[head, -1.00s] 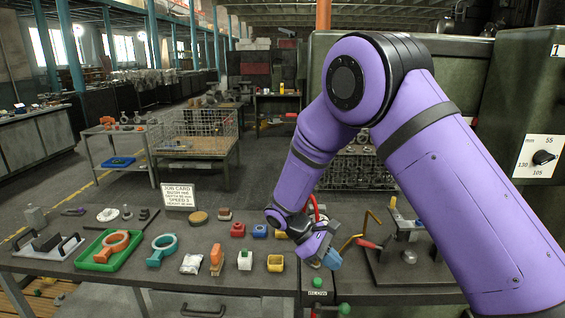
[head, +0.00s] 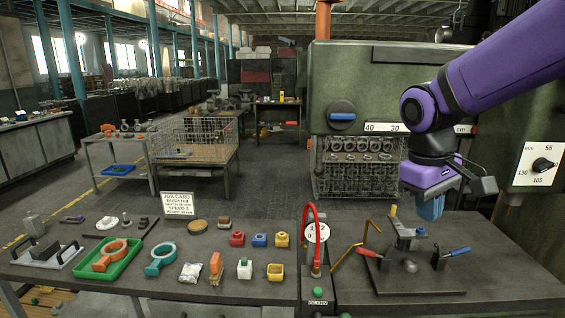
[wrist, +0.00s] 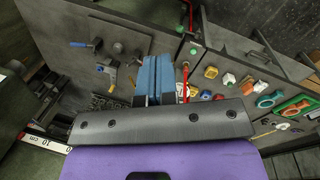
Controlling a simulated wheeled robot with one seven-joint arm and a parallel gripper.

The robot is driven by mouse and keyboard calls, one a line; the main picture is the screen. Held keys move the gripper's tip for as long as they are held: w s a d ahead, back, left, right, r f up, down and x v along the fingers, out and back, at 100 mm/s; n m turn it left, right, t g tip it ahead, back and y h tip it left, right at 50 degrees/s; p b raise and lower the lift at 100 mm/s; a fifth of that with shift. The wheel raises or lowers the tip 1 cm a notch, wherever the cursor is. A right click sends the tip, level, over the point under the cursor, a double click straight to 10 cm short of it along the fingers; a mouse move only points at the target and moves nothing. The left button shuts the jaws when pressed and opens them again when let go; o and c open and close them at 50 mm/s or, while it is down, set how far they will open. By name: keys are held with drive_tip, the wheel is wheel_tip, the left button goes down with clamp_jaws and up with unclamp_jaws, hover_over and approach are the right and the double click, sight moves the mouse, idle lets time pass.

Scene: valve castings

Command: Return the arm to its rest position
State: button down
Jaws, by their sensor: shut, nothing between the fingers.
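My purple arm is raised at the right of the head view. My gripper (head: 430,207) points down above the right part of the bench, beside the green machine. Its blue fingers are together and hold nothing. In the wrist view the two blue fingers (wrist: 158,78) lie side by side, with the bench beyond them. The gripper is apart from everything on the bench.
Below it stands a dark plate (head: 420,278) with a clamp fixture and red and blue handles. A red hose (head: 308,225) arches beside a dial. The green machine (head: 400,90) stands behind.

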drive_tip(key=s+d+r+m+t+y, duration=0.1)
drive_tip(key=s+d+r+m+t, duration=0.1)
drive_tip(key=s, duration=0.5)
drive_tip(key=s+d+r+m+t+y, duration=0.1)
drive_tip(key=s+d+r+m+t, duration=0.1)
drive_tip(key=s, duration=0.5)
drive_tip(key=shift+s+d+r+m+t, duration=0.35)
drive_tip(key=shift+r+t, duration=0.3)
drive_tip(key=shift+t, duration=0.15)
